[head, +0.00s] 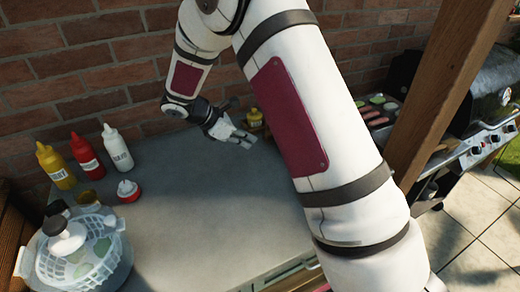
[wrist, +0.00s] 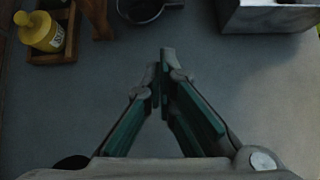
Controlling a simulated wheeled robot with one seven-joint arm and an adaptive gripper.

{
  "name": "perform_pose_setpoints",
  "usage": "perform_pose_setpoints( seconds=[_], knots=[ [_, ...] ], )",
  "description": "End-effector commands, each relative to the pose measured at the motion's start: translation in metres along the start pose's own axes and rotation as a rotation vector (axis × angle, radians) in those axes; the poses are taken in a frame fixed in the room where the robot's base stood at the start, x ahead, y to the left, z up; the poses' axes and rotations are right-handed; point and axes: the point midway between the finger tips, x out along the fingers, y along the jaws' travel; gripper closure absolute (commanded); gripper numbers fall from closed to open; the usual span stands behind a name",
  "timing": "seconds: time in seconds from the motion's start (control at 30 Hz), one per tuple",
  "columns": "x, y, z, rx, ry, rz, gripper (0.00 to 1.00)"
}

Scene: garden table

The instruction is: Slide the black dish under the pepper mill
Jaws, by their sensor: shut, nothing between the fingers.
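A dark round dish (wrist: 143,9) shows at the top edge of the wrist view, partly cut off. A brown upright object (wrist: 97,18), probably the pepper mill, stands just left of it, also cut off; I cannot tell whether they touch. My gripper (wrist: 164,62) is shut and empty, low over the grey table, its tips short of the dish. In the head view my gripper (head: 246,139) is near the back of the table. My arm hides the area to its right there, and I cannot make out the dish or the mill.
A yellow bottle (wrist: 42,32) stands in a wooden caddy (wrist: 64,53) at the left. A metal box (wrist: 268,17) is at the right. Sauce bottles (head: 86,157) and a salad bowl (head: 84,262) stand left on the table (head: 190,225). Its middle is clear.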

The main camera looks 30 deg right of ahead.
Motion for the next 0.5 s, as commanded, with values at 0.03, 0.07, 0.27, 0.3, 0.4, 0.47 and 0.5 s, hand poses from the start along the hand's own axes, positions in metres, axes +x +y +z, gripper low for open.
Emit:
perform_pose_setpoints(
  seconds=[0.03, 0.07, 0.27, 0.3, 0.4, 0.47, 0.5],
  knots=[
    [0.006, 0.003, -0.006, -0.027, -0.011, 0.001, 1.0],
    [0.008, 0.004, -0.009, -0.039, -0.015, 0.001, 1.0],
    [0.02, 0.007, -0.013, -0.065, -0.026, 0.003, 1.0],
    [0.024, 0.007, -0.013, -0.064, -0.026, 0.003, 1.0],
    [0.039, 0.006, -0.012, -0.065, -0.026, 0.001, 1.0],
    [0.05, 0.006, -0.011, -0.064, -0.025, 0.0, 1.0],
    [0.059, 0.005, -0.011, -0.064, -0.025, 0.0, 1.0]
  ],
)
